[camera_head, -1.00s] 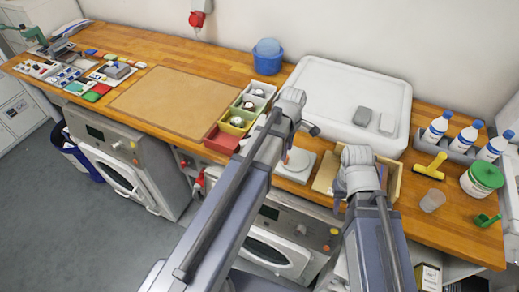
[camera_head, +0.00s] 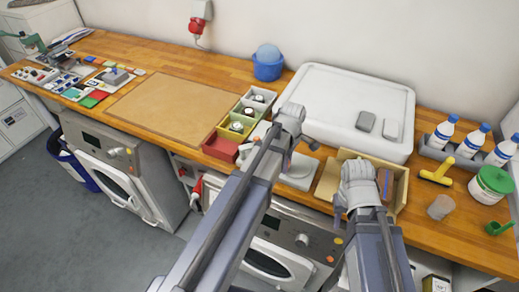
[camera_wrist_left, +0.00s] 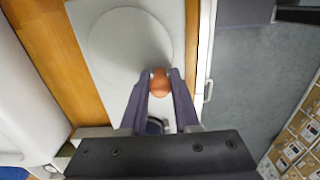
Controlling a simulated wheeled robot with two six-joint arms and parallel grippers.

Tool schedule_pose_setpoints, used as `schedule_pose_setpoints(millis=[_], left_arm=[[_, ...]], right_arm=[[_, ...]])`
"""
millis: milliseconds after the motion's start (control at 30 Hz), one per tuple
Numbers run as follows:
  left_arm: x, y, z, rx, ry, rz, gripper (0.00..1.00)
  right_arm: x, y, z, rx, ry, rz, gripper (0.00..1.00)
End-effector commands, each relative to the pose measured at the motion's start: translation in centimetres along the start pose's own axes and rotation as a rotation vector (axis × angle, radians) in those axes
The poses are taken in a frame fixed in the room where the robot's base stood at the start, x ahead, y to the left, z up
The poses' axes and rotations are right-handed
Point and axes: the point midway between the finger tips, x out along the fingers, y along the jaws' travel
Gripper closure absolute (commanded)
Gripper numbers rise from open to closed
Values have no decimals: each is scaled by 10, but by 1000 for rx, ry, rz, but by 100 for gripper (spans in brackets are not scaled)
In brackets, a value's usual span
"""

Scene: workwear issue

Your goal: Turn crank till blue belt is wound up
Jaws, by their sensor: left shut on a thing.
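The crank is a pale round disc (camera_wrist_left: 128,42) on a white base plate, with an orange-brown knob (camera_wrist_left: 160,84). My left gripper (camera_wrist_left: 160,82) has its two fingers closed on the knob from both sides. In the head view the white crank unit (camera_head: 298,178) stands at the front of the bench, partly behind my left arm and gripper (camera_head: 300,140). A small dark blue piece (camera_wrist_left: 154,125) shows between the finger bases in the wrist view; I cannot tell whether it is the belt. My right gripper (camera_head: 352,190) is over the wooden box (camera_head: 400,188); its fingers are hidden.
Coloured bins (camera_head: 221,146) stand left of the crank. A large white tray (camera_head: 345,90) with two grey blocks lies behind. Bottles (camera_head: 440,133), a yellow tool (camera_head: 437,171) and a green-lidded tub (camera_head: 490,185) stand to the right. The brown mat (camera_head: 172,103) is bare.

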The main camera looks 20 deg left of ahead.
Motion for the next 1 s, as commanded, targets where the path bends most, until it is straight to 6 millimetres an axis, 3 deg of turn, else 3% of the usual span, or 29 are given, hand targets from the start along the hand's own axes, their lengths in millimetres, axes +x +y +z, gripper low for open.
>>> schedule_pose_setpoints(millis=[133, 533, 1000], left_arm=[[0, 0, 0, 0, 0, 0, 95], [0, 0, 1, 0, 0, 0, 95], [0, -8, 22, 2, -1, -1, 95]], right_arm=[[0, 0, 0, 0, 0, 0, 68], [0, 0, 0, 0, 0, 0, 68], [0, 0, 0, 0, 0, 0, 68]])
